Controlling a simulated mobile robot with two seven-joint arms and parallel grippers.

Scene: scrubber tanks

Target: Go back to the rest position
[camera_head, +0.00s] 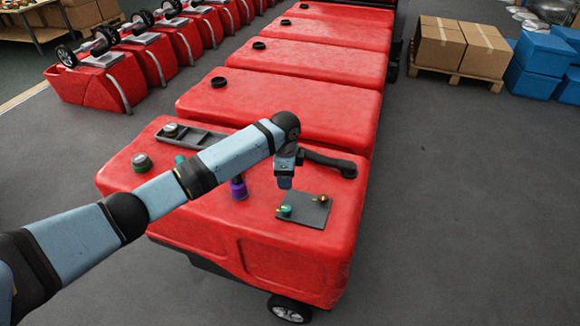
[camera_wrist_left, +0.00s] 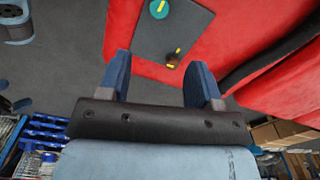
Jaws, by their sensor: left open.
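My left arm reaches in from the left over the nearest red tank (camera_head: 190,240). My left gripper (camera_head: 285,183) points down above the tank top, near a dark grey plate (camera_head: 312,212). In the left wrist view its two blue fingers (camera_wrist_left: 155,85) stand wide apart with nothing between them. The plate also shows in the left wrist view (camera_wrist_left: 190,30), beyond the fingers. On it are a teal knob (camera_head: 285,210) and a small brass fitting (camera_head: 321,198). My right gripper does not show.
A purple-based fitting (camera_head: 238,188), a green-ringed cap (camera_head: 141,162), a grey tray (camera_head: 190,137) and a black handle (camera_head: 332,162) are on the tank. More red tanks (camera_head: 290,95) stand behind. Cartons (camera_head: 440,45) and blue boxes (camera_head: 540,52) are at back right. The right floor is clear.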

